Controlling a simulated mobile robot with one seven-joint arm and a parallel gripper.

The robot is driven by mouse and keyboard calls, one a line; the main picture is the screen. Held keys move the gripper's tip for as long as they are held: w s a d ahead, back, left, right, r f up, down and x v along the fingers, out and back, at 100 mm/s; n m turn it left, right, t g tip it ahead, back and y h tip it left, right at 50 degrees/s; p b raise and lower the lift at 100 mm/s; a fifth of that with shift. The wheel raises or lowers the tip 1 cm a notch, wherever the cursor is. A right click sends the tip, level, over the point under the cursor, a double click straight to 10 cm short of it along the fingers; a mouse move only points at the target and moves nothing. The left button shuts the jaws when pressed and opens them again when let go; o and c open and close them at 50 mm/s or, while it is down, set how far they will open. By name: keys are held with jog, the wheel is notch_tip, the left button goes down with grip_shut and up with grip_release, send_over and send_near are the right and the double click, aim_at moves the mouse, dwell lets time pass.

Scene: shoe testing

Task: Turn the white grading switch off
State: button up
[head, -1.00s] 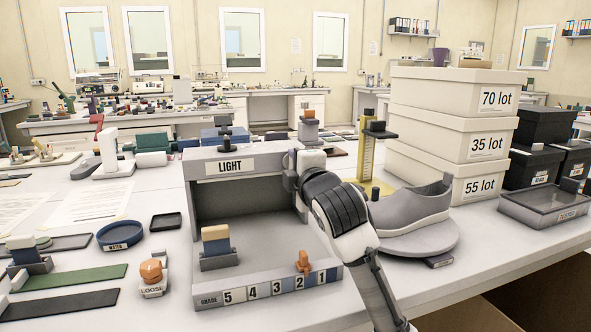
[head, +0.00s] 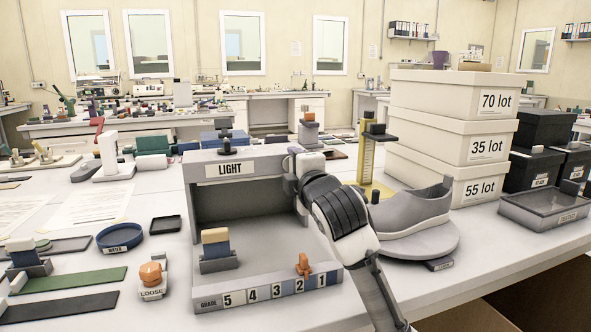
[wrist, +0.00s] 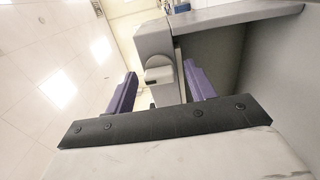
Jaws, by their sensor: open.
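The grey grading booth (head: 215,157) labelled LIGHT stands in the middle of the table in the head view. My gripper (head: 296,152) is at the booth's upper right side, mostly hidden by my own wrist. In the wrist view my gripper (wrist: 161,88) is open, with two purple fingers apart and a grey housing (wrist: 154,42) showing between and beyond them. A pale rounded part (wrist: 158,74) sits low on that housing. I cannot tell for sure whether it is the white switch, or which position it is in. I see no clear contact.
A black knob (head: 227,143) stands on top of the booth. A grade strip (head: 270,289) with an orange marker (head: 304,264) runs along its front. A grey shoe (head: 412,208) on a round stand and stacked white boxes (head: 450,150) are to the right.

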jog(key=shift+s, duration=0.1)
jog(key=b+v, duration=0.1)
jog(key=v, duration=1.2)
jog(key=shift+s+b, duration=0.25)
jog(key=shift+b, duration=0.1)
jog(key=shift+d, duration=0.1)
